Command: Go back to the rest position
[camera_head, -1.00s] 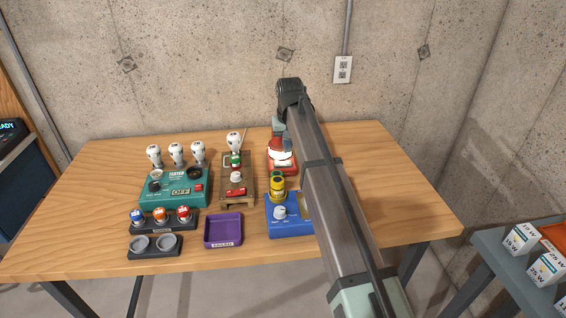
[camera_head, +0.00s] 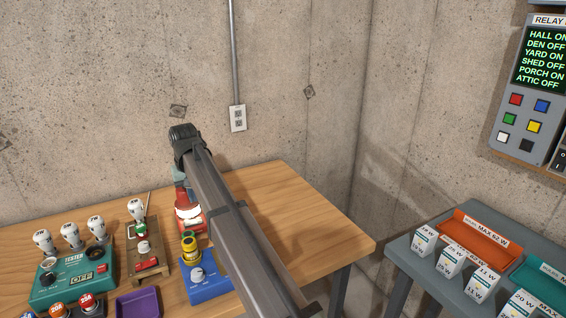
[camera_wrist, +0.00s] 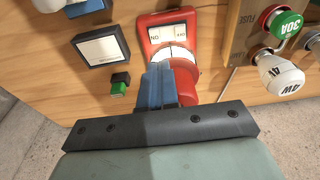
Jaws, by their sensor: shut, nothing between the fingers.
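My gripper (camera_wrist: 158,88) shows in the wrist view as two blue-grey fingers shut together with nothing between them. It is above or just in front of a red device (camera_wrist: 155,24) with a white dial; I cannot tell whether it touches it. In the head view the red device (camera_head: 191,218) is on the wooden table (camera_head: 285,205), partly behind my arm. The fingertips are hidden there.
A wooden fuse stand (camera_head: 148,262), a blue unit (camera_head: 207,284), a teal tester (camera_head: 62,286) and a purple tray (camera_head: 138,303) stand left of my arm. A grey side table (camera_head: 408,258) with boxes and an orange tray (camera_head: 480,238) is right. A relay panel (camera_head: 528,90) hangs on the wall.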

